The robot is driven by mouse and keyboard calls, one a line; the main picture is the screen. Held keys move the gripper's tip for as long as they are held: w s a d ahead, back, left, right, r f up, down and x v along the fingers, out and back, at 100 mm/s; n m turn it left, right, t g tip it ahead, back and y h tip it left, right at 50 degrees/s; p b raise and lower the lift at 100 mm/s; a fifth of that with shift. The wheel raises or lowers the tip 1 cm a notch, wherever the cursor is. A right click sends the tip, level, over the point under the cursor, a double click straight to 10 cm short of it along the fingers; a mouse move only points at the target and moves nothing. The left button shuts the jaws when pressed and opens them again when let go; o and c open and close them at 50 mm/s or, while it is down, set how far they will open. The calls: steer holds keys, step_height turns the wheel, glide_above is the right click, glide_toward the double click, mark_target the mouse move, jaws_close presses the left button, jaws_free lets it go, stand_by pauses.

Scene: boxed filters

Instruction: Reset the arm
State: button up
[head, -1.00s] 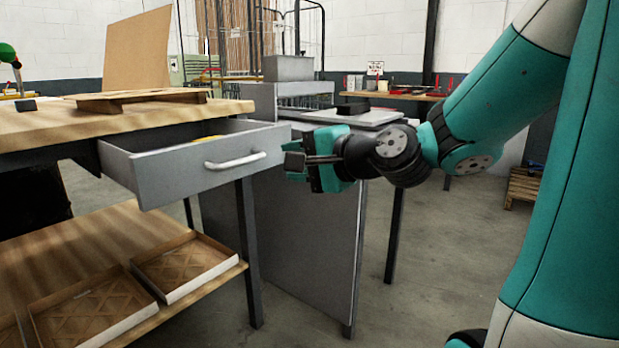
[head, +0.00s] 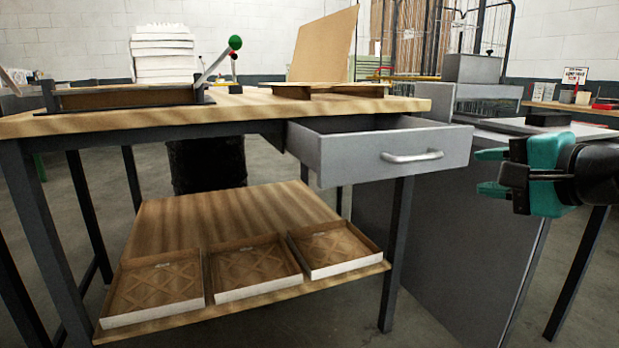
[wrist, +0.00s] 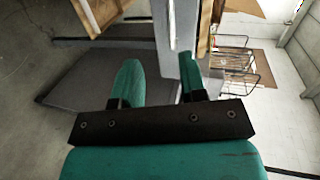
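My gripper (head: 490,172) is at the right edge in the head view, teal and black, pointing left. It is to the right of the open drawer's handle and apart from it. In the wrist view the two teal fingers of my gripper (wrist: 160,85) stand apart with nothing between them. The rest of my arm lies outside the head view.
A grey drawer (head: 345,157) hangs open from the wooden workbench (head: 140,122). Filter trays (head: 155,287) lie on the lower shelf (head: 215,215). A grey cabinet (head: 440,240) stands behind my gripper. Open floor shows at lower right.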

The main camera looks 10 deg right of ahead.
steer(key=s+a+f+n+g+y, duration=0.1)
steer(key=s+a+f+n+g, duration=0.25)
steer(key=a+n, duration=0.2)
steer(key=s+a+f+n+g+y, duration=0.2)
steer(key=a+f+n+g, duration=0.15)
steer(key=a, duration=0.25)
steer(key=s+a+f+n+g+h, duration=0.2)
steer(key=s+f+n+g, duration=0.15)
steer(key=s+n, duration=0.25)
steer(key=s+a+f+n+g+h, duration=0.2)
steer(key=s+a+n+g, duration=0.15)
steer(key=s+n, duration=0.25)
step_height(320, 180, up, 32)
steer(key=d+p, duration=0.1)
steer(key=p, duration=3.1)
steer(key=shift+w+y, duration=0.2)
steer(key=shift+y, duration=0.1)
steer(key=shift+r, duration=0.1)
